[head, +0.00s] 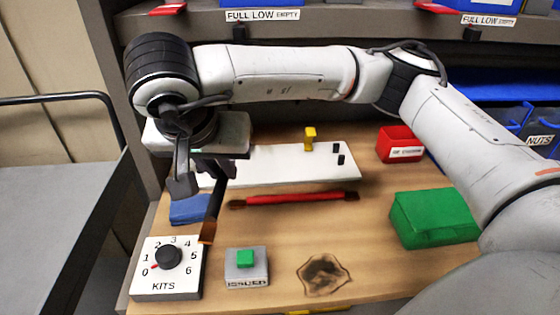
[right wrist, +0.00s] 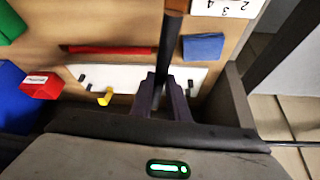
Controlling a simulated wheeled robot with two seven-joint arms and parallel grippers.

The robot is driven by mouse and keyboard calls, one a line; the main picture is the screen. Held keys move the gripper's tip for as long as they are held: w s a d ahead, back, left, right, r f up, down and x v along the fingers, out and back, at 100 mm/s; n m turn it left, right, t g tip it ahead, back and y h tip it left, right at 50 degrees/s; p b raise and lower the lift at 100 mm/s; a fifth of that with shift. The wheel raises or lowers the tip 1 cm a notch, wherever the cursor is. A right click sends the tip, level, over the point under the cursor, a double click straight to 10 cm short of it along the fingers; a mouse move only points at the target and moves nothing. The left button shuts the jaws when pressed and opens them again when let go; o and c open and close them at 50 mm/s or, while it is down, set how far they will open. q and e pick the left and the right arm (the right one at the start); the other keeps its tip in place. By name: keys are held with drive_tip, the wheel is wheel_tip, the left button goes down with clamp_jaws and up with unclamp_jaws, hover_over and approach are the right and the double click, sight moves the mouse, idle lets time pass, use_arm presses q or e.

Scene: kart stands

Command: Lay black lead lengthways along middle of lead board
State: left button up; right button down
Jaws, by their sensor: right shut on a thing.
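My right gripper (head: 222,170) is shut on the black lead (head: 214,207), above the left end of the white lead board (head: 275,164). The lead slants down toward the front of the bench, its brown end lowest, and points across the board, not along it. In the right wrist view the lead (right wrist: 174,45) runs up from between the dark fingers (right wrist: 165,85), over the board (right wrist: 120,77). The board bears a yellow peg (head: 310,138) and small black pegs (head: 338,154). The lead's far end is hidden by the gripper. My left gripper is out of view.
A red lead (head: 295,198) lies in front of the board. A blue block (head: 189,210), the KITS dial box (head: 172,285) and a green-button box (head: 246,270) are near the lead. A red bin (head: 400,144) and green box (head: 433,217) stand right. Bare wood lies between.

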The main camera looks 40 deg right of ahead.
drive_tip(key=w+f+m+g, duration=0.1)
drive_tip(key=m, duration=0.1)
drive_tip(key=w+a+f+m+h+b, duration=0.1)
drive_tip(key=w+f+m, duration=0.1)
drive_tip(key=w+f+m+g, duration=0.1)
drive_tip(key=w+f+m, duration=0.1)
drive_tip(key=shift+a+f+g+h, duration=0.1)
drive_tip(key=shift+a+g+h, duration=0.2)
drive_tip(key=shift+a+h, duration=0.1)
drive_tip(key=shift+w+f+m+g, duration=0.3)
drive_tip(key=shift+w+f+m, duration=0.1)
drive_tip(key=shift+m, duration=0.1)
drive_tip(key=w+d, duration=0.1)
drive_tip(key=d, duration=0.5)
drive_tip(key=w+d, duration=0.1)
drive_tip(key=d, duration=0.4)
drive_tip(key=w+d+p, duration=0.1)
drive_tip(key=w+d, duration=0.1)
drive_tip(key=d, duration=0.4)
drive_tip(key=shift+d, duration=0.3)
drive_tip(key=shift+f, duration=1.75)
drive_tip(key=shift+f, duration=0.15)
drive_tip(key=c, duration=1.7)
unclamp_jaws()
